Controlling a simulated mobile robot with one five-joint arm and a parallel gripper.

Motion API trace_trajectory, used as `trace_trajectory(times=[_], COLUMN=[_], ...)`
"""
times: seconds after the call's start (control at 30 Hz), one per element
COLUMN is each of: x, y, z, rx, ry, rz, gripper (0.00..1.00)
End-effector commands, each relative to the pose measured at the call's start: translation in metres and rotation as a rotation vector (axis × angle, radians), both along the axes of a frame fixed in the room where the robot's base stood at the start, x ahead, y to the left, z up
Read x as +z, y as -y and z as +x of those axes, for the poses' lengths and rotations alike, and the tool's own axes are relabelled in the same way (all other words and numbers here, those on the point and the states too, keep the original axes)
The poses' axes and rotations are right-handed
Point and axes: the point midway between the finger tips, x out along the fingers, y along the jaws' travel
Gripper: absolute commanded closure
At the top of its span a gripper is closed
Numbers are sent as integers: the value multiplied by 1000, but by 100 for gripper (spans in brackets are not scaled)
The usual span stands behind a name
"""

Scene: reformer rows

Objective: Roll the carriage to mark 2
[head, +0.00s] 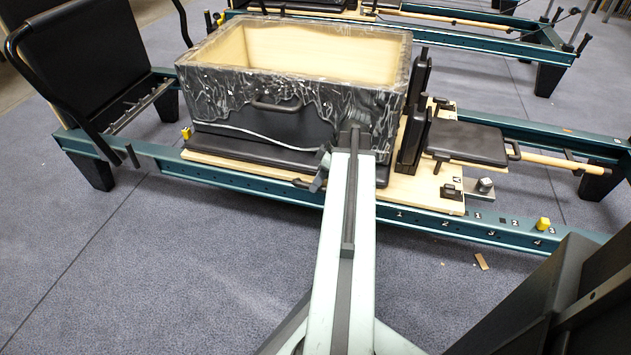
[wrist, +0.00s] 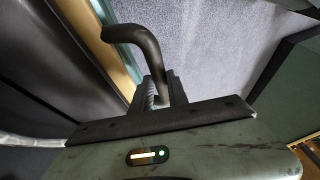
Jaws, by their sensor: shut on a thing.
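The carriage (head: 440,196) is a pale wooden board with black pads on the teal rail frame (head: 345,206). White numbers run along the near rail: 1, then mark 2 (head: 446,225), then 3 and 4 to the right. The carriage's right front corner lies above the stretch between 2 and 3; no pointer can be made out. My gripper (wrist: 163,92) is shut on a dark curved handle (wrist: 143,45) in the wrist view. In the head view my arm hides most of the grip, at the carriage's near edge.
A box (head: 305,50) with a pale inside and clear wrapping sits on the carriage. Yellow blocks stand on the rail at right (head: 543,223) and left (head: 186,133). A small brown scrap (head: 481,262) lies on the carpet. Another reformer stands behind.

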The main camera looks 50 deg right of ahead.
Motion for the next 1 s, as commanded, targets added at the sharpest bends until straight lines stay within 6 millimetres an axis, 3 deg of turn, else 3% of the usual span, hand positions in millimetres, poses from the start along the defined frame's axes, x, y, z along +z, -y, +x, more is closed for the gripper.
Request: trace_trajectory(times=[0.2,0.23,0.3,0.67,1.0], x=[0,0,0,3,56], y=[-2,-2,-2,-2,14], z=[3,3,3,3,-10], rx=[4,5,6,6,5], ry=[0,1,1,1,1], rz=[-2,-2,-1,-1,-2], gripper=[100,75,59,59,59])
